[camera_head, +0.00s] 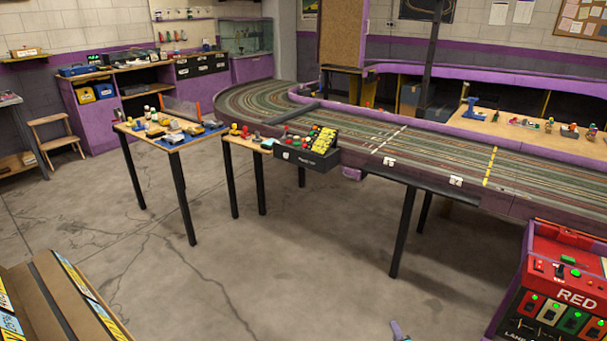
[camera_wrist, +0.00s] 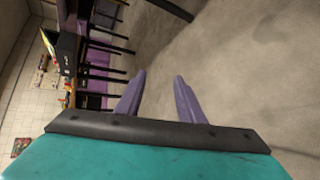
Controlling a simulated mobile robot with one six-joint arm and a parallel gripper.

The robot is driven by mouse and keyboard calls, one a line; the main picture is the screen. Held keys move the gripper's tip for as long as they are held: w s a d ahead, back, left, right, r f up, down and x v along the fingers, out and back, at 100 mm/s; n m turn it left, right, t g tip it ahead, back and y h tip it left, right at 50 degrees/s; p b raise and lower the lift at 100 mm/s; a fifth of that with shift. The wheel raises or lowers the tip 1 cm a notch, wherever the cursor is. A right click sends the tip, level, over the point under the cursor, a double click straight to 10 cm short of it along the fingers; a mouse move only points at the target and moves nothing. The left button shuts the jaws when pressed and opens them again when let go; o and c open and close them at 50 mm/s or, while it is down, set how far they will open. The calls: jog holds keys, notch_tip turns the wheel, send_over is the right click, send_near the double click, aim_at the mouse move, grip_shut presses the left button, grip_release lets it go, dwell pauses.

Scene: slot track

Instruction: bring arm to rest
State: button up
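My gripper (camera_wrist: 159,90) shows in the wrist view with two purple fingers apart and nothing between them. Behind the fingers are a dark bar and a teal body. Bare concrete floor and dark table legs lie beyond the fingertips, and the room appears turned on its side. In the head view only a small purple and teal tip of my gripper (camera_head: 398,330) shows at the bottom edge, right of centre. It is over open floor, apart from the tables.
The slot track (camera_head: 400,146) runs from the back middle to the right. A red control box (camera_head: 560,285) stands at the lower right. A small work table (camera_head: 172,143) with parts stands left of the track. A brown box-like surface (camera_head: 40,300) fills the lower left. The floor between is clear.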

jog(key=s+a+f+m+g+p, duration=0.3)
jog(key=s+a+f+m+g, duration=0.65)
jog(key=s+a, duration=0.2)
jog(key=s+a+m+g, duration=0.3)
jog(key=s+m+g, duration=0.6)
jog(key=s, duration=1.2)
jog(key=shift+m+y, duration=0.4)
jog(key=shift+m, duration=0.35)
jog(key=shift+d, duration=0.15)
jog(key=shift+c, duration=0.5)
